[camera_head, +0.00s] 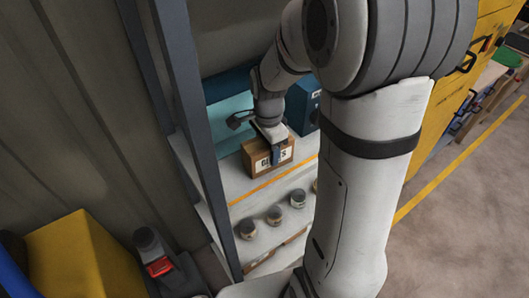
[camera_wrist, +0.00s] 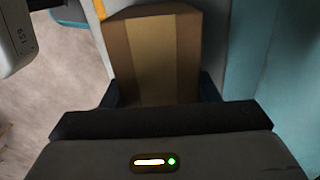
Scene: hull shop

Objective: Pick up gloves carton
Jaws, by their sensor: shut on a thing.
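The gloves carton (camera_head: 257,159) is a small brown cardboard box with a white front label, partly covered by a finger. It is at the shelf (camera_head: 237,187) in the head view; I cannot tell whether it touches the board. My gripper (camera_head: 273,147) comes down on it from above and is shut on it, one finger across its labelled front. In the wrist view the carton (camera_wrist: 153,52) fills the middle, with a paler tape strip along it. My gripper (camera_wrist: 160,100) has a dark finger on each side of it, and its lower end is hidden by the gripper body.
A blue box (camera_head: 303,106) stands right of the carton, and a teal bin (camera_head: 229,116) is behind it. Several small jars (camera_head: 274,215) stand on the shelf below. A grey rack post (camera_head: 190,100) rises close on the left.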

